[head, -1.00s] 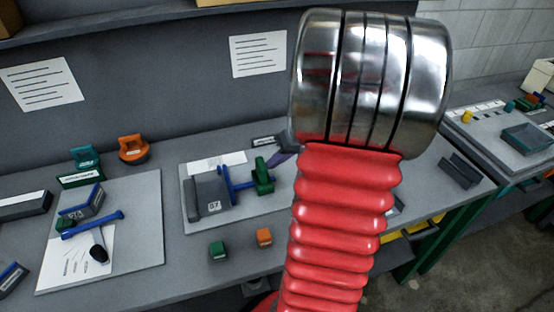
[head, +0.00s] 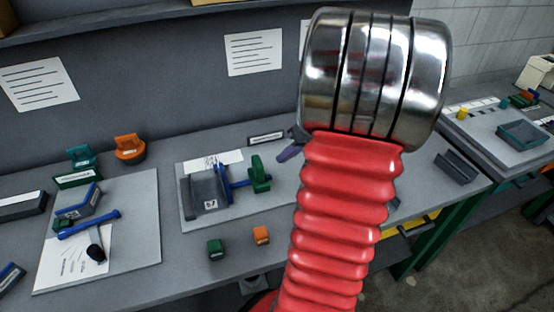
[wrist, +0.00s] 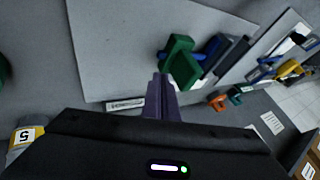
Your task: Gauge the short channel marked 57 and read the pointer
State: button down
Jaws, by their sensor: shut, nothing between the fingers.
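The short grey channel (head: 203,190), with a small white label that seems to read 57, sits on a pale board (head: 240,207) in mid-bench. A blue gauge (head: 237,183) with a green block (head: 260,173) lies at its right side; whether they touch I cannot tell. In the wrist view the green block (wrist: 181,62) stands just beyond my fingertips, with the grey channel (wrist: 232,60) behind it. My gripper (head: 284,154) is shut and empty, right of the green block and apart from it. Its purple fingers (wrist: 160,80) also show in the wrist view. The pointer is too small to read.
A left board (head: 135,225) holds another channel (head: 78,203), a blue tool (head: 90,226) and a black-headed tool (head: 97,250). Small green (head: 215,248) and orange (head: 262,235) blocks stand at the front. An angled grey piece (head: 456,166) lies to the right.

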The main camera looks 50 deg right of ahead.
jog(key=v, duration=0.9)
jog(key=shift+w+r, duration=0.1)
dwell(0.3)
jog(key=w+a+r+n+g, duration=0.1)
jog(key=w+a, duration=0.2)
jog(key=a, duration=0.6)
jog(key=w+a+r+n+g, duration=0.1)
jog(key=w+a+r+g, duration=0.1)
jog(key=a, duration=0.7)
jog(key=s+a+n+h, duration=0.1)
jog(key=s+a, duration=0.1)
jog(key=a, duration=0.7)
jog(key=s+a+r+n+t+h, duration=0.1)
jog(key=s+a, duration=0.1)
jog(key=a, duration=0.8)
jog(key=shift+s+a+r+n+t+h, duration=0.2)
jog(key=shift+s+r+n+t+h, duration=0.1)
jog(key=shift+s+n, duration=0.1)
